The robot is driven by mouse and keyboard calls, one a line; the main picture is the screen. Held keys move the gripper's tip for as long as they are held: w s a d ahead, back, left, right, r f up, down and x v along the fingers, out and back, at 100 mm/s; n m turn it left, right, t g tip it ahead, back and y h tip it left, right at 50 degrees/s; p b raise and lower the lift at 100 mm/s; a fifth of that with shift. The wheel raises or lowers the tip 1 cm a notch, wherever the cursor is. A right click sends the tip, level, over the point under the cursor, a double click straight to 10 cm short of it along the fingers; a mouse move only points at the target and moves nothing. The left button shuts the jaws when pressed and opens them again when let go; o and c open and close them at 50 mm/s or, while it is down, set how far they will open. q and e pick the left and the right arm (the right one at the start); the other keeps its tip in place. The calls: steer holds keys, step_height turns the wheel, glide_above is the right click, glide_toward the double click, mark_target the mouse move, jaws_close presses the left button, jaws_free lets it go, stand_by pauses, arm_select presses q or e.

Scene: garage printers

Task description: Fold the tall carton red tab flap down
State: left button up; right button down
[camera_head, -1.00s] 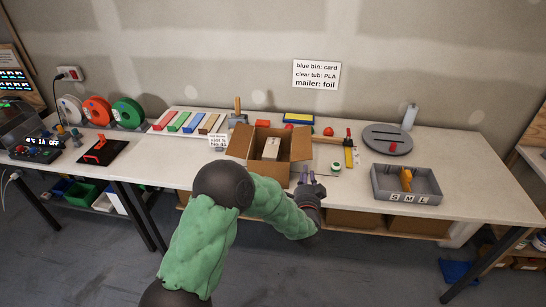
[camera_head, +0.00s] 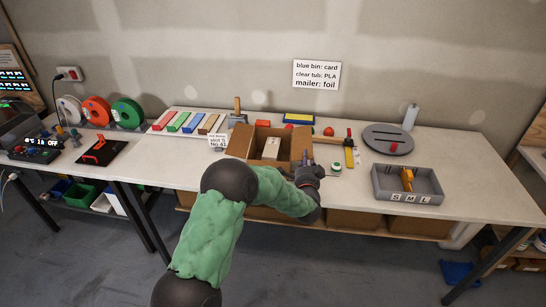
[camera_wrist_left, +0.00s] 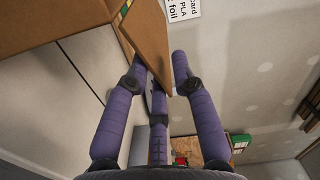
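The open brown carton (camera_head: 240,143) stands on the bench with its left and right flaps raised. A pale box (camera_head: 272,147) sits inside it. My left gripper (camera_head: 305,162) is at the carton's right side, by the right flap (camera_head: 302,142). In the left wrist view, the purple fingers (camera_wrist_left: 158,72) are spread apart. A brown flap (camera_wrist_left: 147,35) reaches between their tips; I cannot tell whether they touch it. I cannot make out a red tab on the carton. My right gripper is not in view.
A grey S M L tray (camera_head: 375,188) and a grey turntable (camera_head: 388,138) stand to the right. A hammer (camera_head: 347,145) and a small green-and-white roll (camera_head: 336,167) lie close to my gripper. Coloured bars (camera_head: 180,121) lie at the back left. The front right of the bench is clear.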

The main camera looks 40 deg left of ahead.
arm_select(q)
jaws_close()
steer(key=shift+s+a+r+n+b, duration=0.15)
steer(key=shift+r+n+b, duration=0.3)
steer(key=shift+n, duration=0.55)
steer(key=shift+s+a+r+n+b, duration=0.15)
steer(key=shift+r+n+b, duration=0.25)
steer(key=shift+n, duration=0.6)
steer(key=shift+r, duration=0.15)
steer(key=n, duration=0.1)
steer(key=n+b, duration=0.1)
steer(key=a+r+n+b, duration=0.1)
steer(key=n, duration=0.1)
steer(key=shift+s+a, duration=0.1)
steer(key=shift+s, duration=0.25)
steer(key=shift+s+a+r+n+b, duration=0.1)
steer(key=shift+r+n+b, duration=0.2)
steer(key=shift+n, duration=0.2)
